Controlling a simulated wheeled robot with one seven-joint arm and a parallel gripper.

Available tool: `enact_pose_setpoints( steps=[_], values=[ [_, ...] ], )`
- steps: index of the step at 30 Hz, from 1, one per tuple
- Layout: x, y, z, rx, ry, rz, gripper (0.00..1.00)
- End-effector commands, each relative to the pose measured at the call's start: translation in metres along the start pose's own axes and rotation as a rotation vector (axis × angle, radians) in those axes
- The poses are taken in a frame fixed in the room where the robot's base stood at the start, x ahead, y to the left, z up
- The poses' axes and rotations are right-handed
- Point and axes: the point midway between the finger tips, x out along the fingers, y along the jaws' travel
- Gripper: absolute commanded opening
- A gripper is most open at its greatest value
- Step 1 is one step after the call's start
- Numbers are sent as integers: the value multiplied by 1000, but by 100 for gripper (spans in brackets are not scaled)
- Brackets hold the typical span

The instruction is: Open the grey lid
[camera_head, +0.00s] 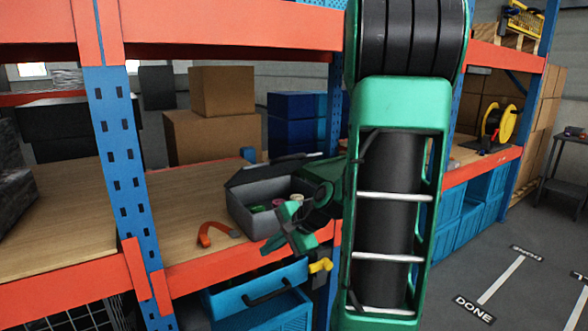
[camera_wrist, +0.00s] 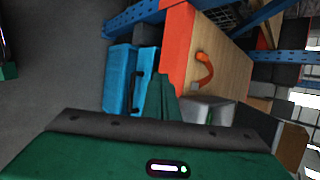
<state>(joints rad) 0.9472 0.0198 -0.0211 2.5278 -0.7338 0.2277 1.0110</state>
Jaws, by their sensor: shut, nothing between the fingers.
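A grey box (camera_head: 252,218) stands on the wooden shelf, left of my arm. Its grey lid (camera_head: 262,171) is raised along the back edge, and the box's inside shows, with small green and pink items in it. My green gripper (camera_head: 283,238) is in front of the box, near the orange shelf edge, with its fingers shut and empty. In the wrist view my gripper (camera_wrist: 160,88) covers part of the scene, and the grey box (camera_wrist: 207,108) is just right of it. My arm hides the right part of the box area; contact between gripper and box cannot be told.
An orange-handled tool (camera_head: 208,233) lies on the shelf left of the box. A blue case (camera_head: 256,288) with a black handle is below the orange beam (camera_head: 185,268). A blue upright (camera_head: 122,175) stands at left. Cardboard boxes (camera_head: 212,135) are behind.

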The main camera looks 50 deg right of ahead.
Motion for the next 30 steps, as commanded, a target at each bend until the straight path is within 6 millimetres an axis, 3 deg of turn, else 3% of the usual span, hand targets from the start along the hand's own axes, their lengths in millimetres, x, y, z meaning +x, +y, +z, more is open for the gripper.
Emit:
enact_pose_setpoints(
  steps=[5, 9, 16, 22, 30],
  values=[
    [-7, -50, -43, 434, -81, -286, 0],
    [-36, -85, -89, 780, -182, -527, 0],
    [-97, -110, -156, 1183, -355, -829, 0],
    [-118, -114, -179, 1303, -426, -925, 0],
    [-99, -141, -187, 1305, -430, -926, 0]
  ],
)
